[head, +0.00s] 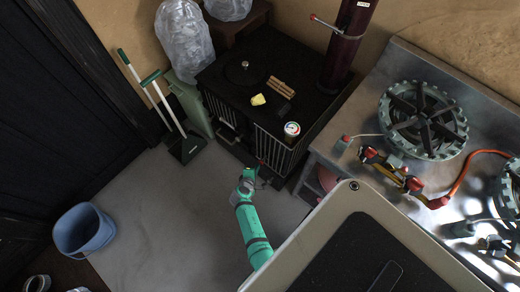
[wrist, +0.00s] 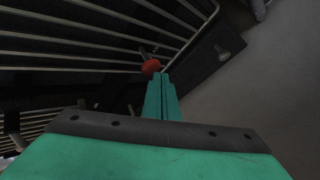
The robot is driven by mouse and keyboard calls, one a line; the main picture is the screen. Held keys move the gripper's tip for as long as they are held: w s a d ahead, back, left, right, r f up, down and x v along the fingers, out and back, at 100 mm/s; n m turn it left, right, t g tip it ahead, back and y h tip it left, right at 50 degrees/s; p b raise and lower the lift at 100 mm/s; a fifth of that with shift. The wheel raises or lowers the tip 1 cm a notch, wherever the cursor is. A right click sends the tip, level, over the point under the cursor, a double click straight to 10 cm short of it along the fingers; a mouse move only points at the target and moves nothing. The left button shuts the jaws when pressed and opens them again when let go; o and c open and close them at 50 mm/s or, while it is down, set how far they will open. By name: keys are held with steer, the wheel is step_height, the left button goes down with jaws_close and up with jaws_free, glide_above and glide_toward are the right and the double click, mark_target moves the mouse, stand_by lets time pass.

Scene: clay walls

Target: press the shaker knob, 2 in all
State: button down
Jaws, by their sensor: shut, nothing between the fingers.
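The shaker knob (wrist: 151,66) is a small red knob on a short metal stem, low on the front of the black stove (head: 262,62). In the wrist view it sits just beyond the tips of my gripper (wrist: 160,80), slightly to their left. My gripper is shut and empty, its green fingers together and pointing at the stove front. I cannot tell whether the tips touch the knob. In the head view my gripper (head: 257,170) is at the stove's lower front edge, and the knob is too small there to make out clearly.
Metal bars (wrist: 70,35) run across the stove front beside the knob. Open floor (head: 165,220) is left of my arm, with a blue bucket (head: 84,231).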

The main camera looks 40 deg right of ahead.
steer(key=shift+a, duration=0.5)
steer(key=a, duration=0.5)
steer(key=shift+s, duration=0.15)
steer(key=shift+s, duration=0.1)
stand_by(0.4)
stand_by(0.4)
